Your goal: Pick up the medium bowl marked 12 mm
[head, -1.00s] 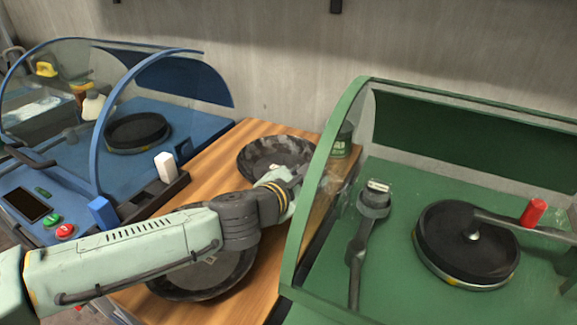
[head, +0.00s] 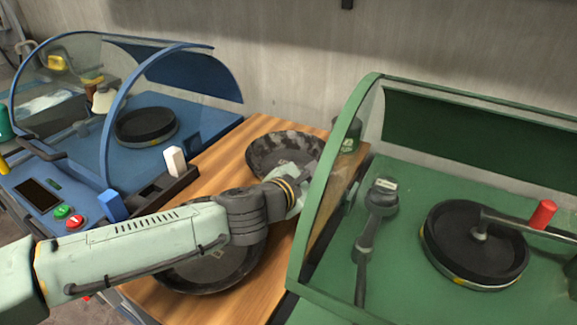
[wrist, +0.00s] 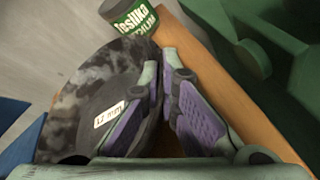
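The medium bowl marked 12 mm (wrist: 83,92) is dark with mottled grey walls, and its white label shows in the wrist view. In the head view the bowl (head: 263,150) is at the back of the wooden table, partly hidden by my gripper (head: 300,180). In the wrist view my gripper (wrist: 165,68) has one finger inside the bowl and the other outside. The fingertips are close together with the bowl's wall between them. I see no clear lift off the table.
A larger dark bowl (head: 225,270) lies nearer on the wooden table (head: 225,140), partly under my arm. A green machine (head: 400,255) with a curved guard stands close on the right, a blue machine (head: 195,120) on the left. A green tin (wrist: 133,20) stands behind the bowl.

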